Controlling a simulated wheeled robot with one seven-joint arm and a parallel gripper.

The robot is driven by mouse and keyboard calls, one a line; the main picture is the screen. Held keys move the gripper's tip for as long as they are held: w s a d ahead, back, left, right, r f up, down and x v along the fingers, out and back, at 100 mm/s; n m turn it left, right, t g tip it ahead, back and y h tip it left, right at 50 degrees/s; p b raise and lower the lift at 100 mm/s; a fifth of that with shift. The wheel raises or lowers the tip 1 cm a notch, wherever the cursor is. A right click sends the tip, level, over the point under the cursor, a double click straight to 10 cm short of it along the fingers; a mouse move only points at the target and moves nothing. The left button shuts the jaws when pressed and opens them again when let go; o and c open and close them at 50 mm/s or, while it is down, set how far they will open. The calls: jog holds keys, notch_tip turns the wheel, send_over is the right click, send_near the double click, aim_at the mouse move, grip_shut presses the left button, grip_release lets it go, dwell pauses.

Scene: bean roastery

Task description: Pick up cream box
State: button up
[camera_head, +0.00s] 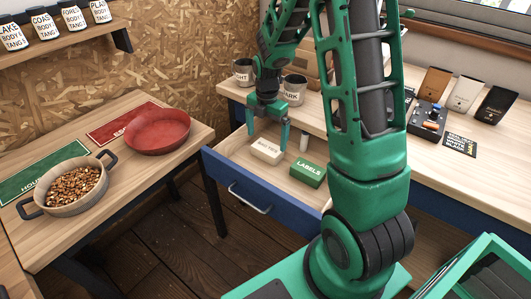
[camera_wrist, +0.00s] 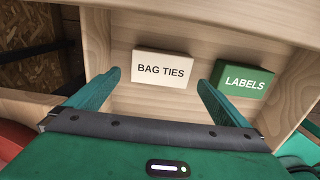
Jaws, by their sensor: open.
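The cream box (camera_head: 266,151) lies in the open drawer (camera_head: 240,187), and in the wrist view it shows the words "BAG TIES" (camera_wrist: 161,68). My gripper (camera_head: 268,134) is open and empty above the drawer. In the wrist view its two fingers (camera_wrist: 153,98) point toward the cream box, which sits between and beyond their tips. I see no contact between the fingers and the box. A green box labelled "LABELS" (camera_head: 308,173) lies to the right of the cream box, with a gap between them.
A red pan (camera_head: 158,131) and a pan of beans (camera_head: 74,188) sit on the left table. The drawer's walls surround both boxes.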

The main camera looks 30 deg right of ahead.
aim_at(267, 147)
jog(key=shift+d+f, duration=0.2)
jog(key=shift+f, duration=3.1)
jog(key=shift+c, duration=0.3)
jog(key=c, duration=0.9)
